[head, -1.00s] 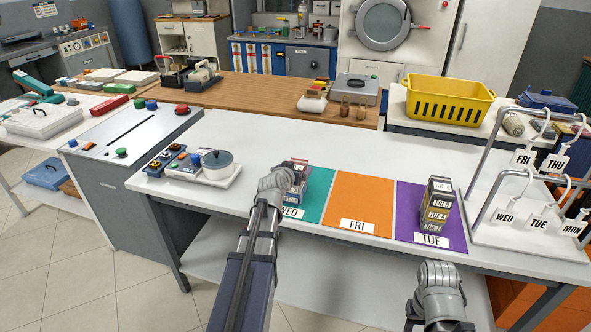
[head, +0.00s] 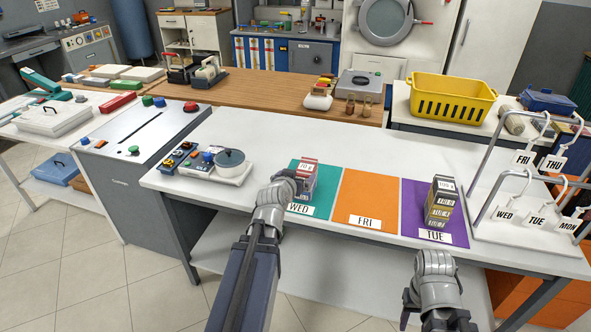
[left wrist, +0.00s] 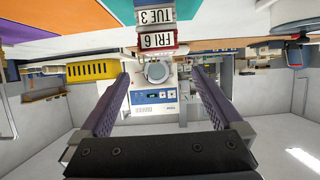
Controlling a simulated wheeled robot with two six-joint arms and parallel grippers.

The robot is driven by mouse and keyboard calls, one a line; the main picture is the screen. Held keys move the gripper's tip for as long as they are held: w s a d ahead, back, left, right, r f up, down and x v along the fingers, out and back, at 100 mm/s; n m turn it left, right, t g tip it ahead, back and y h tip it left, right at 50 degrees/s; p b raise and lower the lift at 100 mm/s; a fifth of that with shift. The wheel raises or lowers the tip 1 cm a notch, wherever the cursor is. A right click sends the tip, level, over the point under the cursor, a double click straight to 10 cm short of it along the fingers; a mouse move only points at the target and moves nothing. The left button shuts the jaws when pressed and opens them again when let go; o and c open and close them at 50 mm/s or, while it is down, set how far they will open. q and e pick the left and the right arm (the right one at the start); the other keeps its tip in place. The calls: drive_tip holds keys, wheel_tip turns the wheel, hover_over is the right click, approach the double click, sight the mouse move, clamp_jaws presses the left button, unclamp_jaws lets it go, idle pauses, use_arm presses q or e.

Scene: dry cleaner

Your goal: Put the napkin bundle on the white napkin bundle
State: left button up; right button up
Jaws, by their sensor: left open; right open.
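A short stack of napkin bundles (head: 307,178), reddish on top, stands on the teal WED mat (head: 326,196). In the left wrist view, a red-edged bundle labelled FRI 6 (left wrist: 163,41) and a bundle labelled TUE 3 (left wrist: 156,16) show beyond the fingers. A taller stack of dark and pale labelled bundles (head: 440,203) stands on the purple TUE mat (head: 412,206). I cannot tell which bundle is the white one. My left gripper (left wrist: 158,78) is open and empty, just left of the WED stack in the head view. My right gripper (head: 407,308) is open, low before the table edge.
The orange FRI mat (head: 366,192) between the stacks is bare. A metal rack with day tags (head: 505,190) stands right. A yellow basket (head: 452,98) is behind.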

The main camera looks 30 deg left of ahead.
use_arm(q)
drive_tip(key=shift+s+d, duration=0.1)
drive_tip(key=s+d+f+m+g+h, duration=0.25)
drive_tip(key=d+f, duration=0.25)
drive_tip(key=d, duration=0.5)
drive_tip(key=s+d+f+m+g+h, duration=0.2)
drive_tip(key=d+f+g, duration=0.2)
drive_tip(key=d, duration=0.6)
drive_tip(key=s+d+f+m+g+y, duration=0.1)
drive_tip(key=s+d+f+g, duration=0.1)
drive_tip(key=s+d, duration=0.3)
drive_tip(key=s+d+f+m+g+y, duration=0.1)
drive_tip(key=s+d+g, duration=0.4)
drive_tip(key=s, duration=0.6)
drive_tip(key=shift+d+f+y, duration=0.45)
drive_tip(key=shift+d+f, duration=0.25)
